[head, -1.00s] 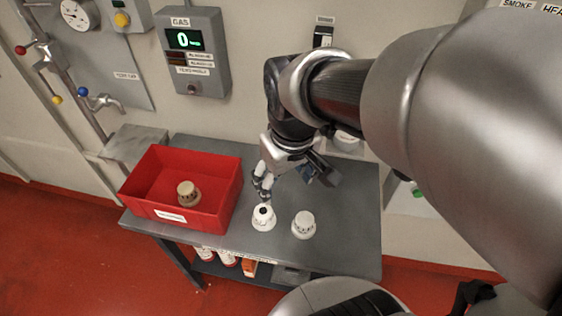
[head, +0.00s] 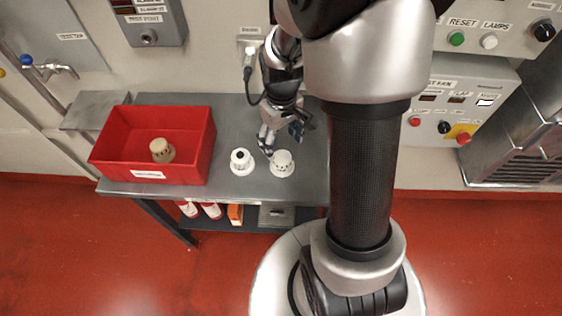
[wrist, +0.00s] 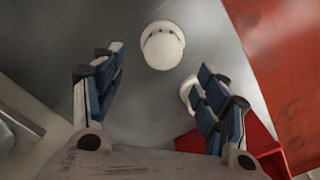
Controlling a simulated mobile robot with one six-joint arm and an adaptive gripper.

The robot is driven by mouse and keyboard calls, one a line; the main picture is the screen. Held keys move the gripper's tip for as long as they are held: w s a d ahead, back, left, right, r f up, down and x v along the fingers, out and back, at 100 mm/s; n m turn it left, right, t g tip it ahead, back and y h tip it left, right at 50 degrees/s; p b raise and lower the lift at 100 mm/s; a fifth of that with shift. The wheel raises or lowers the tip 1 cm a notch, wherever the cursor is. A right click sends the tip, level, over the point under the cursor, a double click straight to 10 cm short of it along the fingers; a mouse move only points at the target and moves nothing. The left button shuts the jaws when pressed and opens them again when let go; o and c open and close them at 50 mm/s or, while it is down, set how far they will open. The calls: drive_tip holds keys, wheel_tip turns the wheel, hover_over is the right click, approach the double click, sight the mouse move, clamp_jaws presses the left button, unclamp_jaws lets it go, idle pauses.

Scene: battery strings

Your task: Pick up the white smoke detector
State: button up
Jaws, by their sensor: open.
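Two white detectors stand upright on the grey table. I cannot read which is the smoke type. My gripper (head: 281,140) is open and empty, above and just behind the right detector. In the wrist view, one white detector (wrist: 162,46) lies ahead, between and beyond the open fingertips (wrist: 160,66). The other (wrist: 188,91) is partly hidden behind the right-hand finger.
A red bin (head: 115,174) with a beige detector (head: 162,150) inside stands at the table's left. The table (head: 225,189) is clear in front of the detectors. A wall with control panels (head: 455,105) rises behind. Bottles and boxes sit on the lower shelf.

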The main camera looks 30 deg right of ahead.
sight(282, 157)
wheel_tip(282, 157, down, 3)
drive_tip(key=shift+r, duration=0.15)
drive_tip(key=f+b, duration=0.2)
drive_tip(key=f, duration=0.1)
drive_tip(key=f+b, duration=0.1)
drive_tip(key=f, duration=0.1)
drive_tip(key=shift+s+a+f, duration=0.1)
drive_tip(key=shift+s, duration=0.3)
drive_tip(key=shift+c, duration=0.6)
drive_tip(key=c, duration=1)
